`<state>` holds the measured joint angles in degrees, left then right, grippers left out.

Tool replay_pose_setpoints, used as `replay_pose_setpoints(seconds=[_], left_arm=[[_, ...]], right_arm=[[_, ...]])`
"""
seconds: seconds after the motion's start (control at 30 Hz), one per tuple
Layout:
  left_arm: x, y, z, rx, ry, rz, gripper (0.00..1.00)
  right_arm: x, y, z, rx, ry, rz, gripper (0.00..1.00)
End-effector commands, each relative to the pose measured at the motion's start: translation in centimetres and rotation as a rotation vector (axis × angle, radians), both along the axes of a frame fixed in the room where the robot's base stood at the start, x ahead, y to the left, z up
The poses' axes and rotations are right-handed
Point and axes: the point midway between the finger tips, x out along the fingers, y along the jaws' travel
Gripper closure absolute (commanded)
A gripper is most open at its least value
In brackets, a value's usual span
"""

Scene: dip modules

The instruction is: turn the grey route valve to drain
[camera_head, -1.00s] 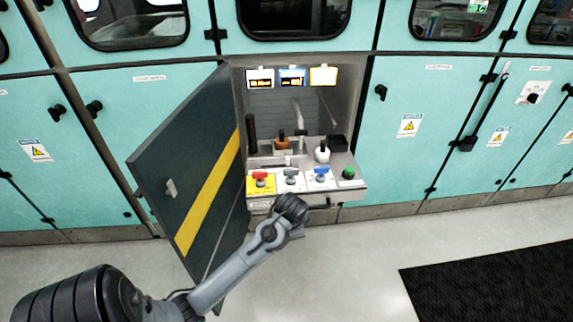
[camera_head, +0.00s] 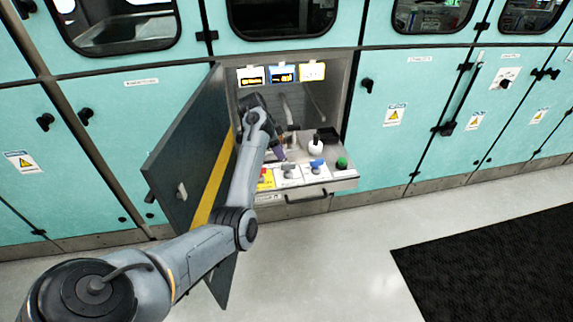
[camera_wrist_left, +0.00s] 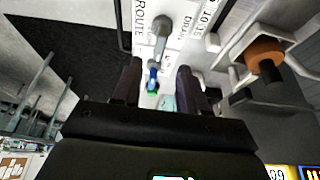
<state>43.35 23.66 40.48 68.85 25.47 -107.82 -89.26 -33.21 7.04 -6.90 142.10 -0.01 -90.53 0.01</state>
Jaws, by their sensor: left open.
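The grey route valve (camera_head: 290,171) sits on its white plate in the middle of the small shelf. In the left wrist view its lever handle (camera_wrist_left: 162,36) shows beside the printed words ROUTE and DRAIN, its long side running up the picture. My left gripper (camera_wrist_left: 158,72) is open and empty, its two fingers apart. The grey handle lies beyond the fingertips, apart from them and not between them. In the head view my arm reaches into the cabinet opening and its hand (camera_head: 277,150) is over the shelf, partly hidden. My right gripper is not in view.
The blue valve (camera_head: 317,165) and green button (camera_head: 342,163) stand right of the grey valve. The red valve on yellow is largely hidden by my arm. The open door (camera_head: 190,150) flanks my arm.

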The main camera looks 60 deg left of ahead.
Motion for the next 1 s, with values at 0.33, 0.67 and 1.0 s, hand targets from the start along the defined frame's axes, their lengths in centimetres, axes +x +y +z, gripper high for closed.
replay_pose_setpoints(seconds=[0.33, 0.67, 1.0], left_arm=[[2.0, -0.8, -5.4, -0.001, 0.0, 0.0, 0.57], [2.8, -1.0, -7.2, 0.002, -0.001, 0.0, 0.57], [2.8, -1.1, -7.2, 0.002, -0.001, 0.001, 0.68]], right_arm=[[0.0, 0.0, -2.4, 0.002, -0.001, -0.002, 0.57], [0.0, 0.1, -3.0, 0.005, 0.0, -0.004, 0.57], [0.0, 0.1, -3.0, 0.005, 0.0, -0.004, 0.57]])
